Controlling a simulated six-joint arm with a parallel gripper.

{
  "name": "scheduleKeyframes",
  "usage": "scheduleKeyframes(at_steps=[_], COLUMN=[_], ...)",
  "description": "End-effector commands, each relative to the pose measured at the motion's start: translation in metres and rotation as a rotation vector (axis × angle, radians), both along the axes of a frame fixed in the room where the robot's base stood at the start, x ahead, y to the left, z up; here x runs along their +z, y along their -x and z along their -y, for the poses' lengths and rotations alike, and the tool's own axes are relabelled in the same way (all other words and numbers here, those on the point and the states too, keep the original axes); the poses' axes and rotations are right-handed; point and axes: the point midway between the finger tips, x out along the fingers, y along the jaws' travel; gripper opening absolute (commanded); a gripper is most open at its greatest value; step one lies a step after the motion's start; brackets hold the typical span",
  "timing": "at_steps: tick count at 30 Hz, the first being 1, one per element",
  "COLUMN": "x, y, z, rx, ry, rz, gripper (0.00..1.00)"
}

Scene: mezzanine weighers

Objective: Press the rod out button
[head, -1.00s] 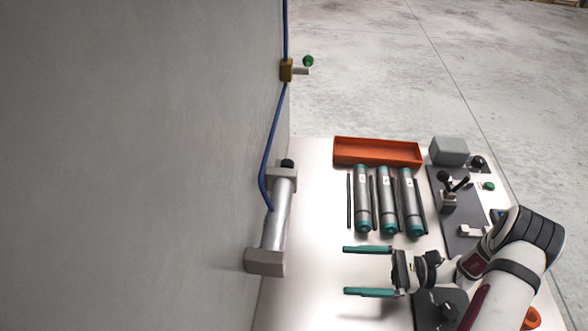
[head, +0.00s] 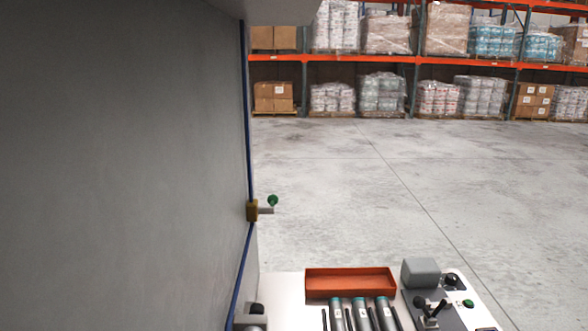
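A control panel (head: 411,309) lies at the right of the table in the head view. On it are a green button (head: 468,303), a dark round knob (head: 451,281) and a black-handled lever (head: 432,311). I see no readable label that tells which is the rod out button. My gripper is out of view.
A grey box (head: 420,272) sits at the panel's far end. An orange tray (head: 350,280) and several cylinders (head: 361,314) are on the table (head: 283,288). The grey wall (head: 120,170) fills the left. Open floor and loaded racks lie beyond.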

Motion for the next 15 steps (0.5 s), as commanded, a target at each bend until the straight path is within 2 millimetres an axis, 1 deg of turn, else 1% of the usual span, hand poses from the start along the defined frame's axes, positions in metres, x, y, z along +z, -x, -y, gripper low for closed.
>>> scheduleKeyframes(at_steps=[1,2,3,5,9,14,15], x=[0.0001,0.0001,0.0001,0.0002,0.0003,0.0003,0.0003], y=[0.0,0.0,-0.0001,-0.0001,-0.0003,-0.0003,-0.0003], z=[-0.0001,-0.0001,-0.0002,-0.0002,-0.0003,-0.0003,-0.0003], rx=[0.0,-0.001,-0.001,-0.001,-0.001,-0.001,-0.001], ry=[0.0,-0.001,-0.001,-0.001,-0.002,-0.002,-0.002], rz=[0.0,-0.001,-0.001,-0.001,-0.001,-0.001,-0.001], gripper=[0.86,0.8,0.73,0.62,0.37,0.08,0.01])
